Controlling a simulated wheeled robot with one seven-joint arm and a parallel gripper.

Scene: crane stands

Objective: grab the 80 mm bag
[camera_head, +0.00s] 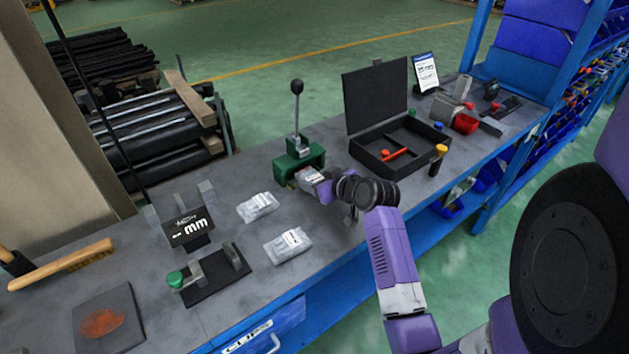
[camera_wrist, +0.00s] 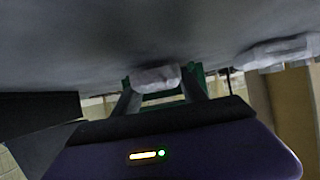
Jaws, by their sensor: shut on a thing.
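My gripper (camera_head: 318,184) is shut on a clear bag with a white label (camera_head: 309,176), close above the bench by the green press. The held bag also shows in the wrist view (camera_wrist: 155,79), pale and between the two fingers of my gripper (camera_wrist: 160,92). Two more clear labelled bags lie on the bench to the left: one farther back (camera_head: 258,206) and one nearer the front edge (camera_head: 288,245). The label sizes are too small to read, so I cannot tell from them which bag is 80 mm.
A green press with a black-knobbed lever (camera_head: 298,160) stands just behind the held bag. An open black case (camera_head: 372,170) is to the right. A display reading "mm" (camera_head: 188,228) and a clamp fixture (camera_head: 215,275) stand left. The bench front edge (camera_head: 315,278) is near.

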